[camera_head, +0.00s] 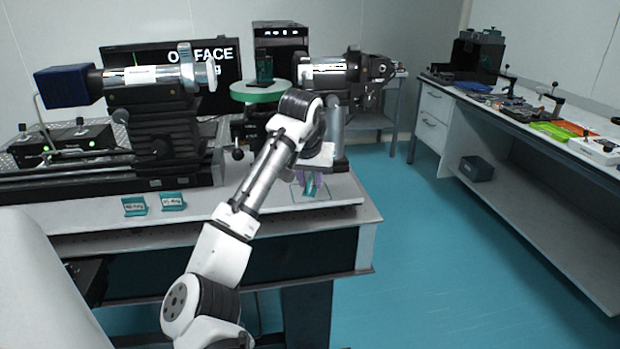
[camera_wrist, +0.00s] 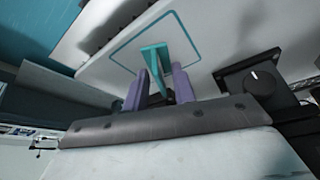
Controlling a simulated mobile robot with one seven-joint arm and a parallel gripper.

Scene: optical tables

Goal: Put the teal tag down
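A teal tag (camera_wrist: 153,58) is between the purple fingers of my gripper (camera_wrist: 160,85) in the wrist view. The fingers are closed on its sides. Its wider end points toward the white tabletop, where a teal square outline (camera_wrist: 128,42) is drawn. In the head view the tag (camera_head: 310,188) shows below my gripper (camera_head: 312,182), over the outlined square (camera_head: 322,196) at the table's right end. I cannot tell whether the tag touches the surface. Two other teal tags with printed labels stand on the table's front left, one (camera_head: 135,206) beside the other (camera_head: 173,201).
The optical table (camera_head: 270,215) carries a large instrument (camera_head: 158,130) at left and a round green-edged stage (camera_head: 262,92) behind my arm. A second bench (camera_head: 540,140) is at right, across open floor.

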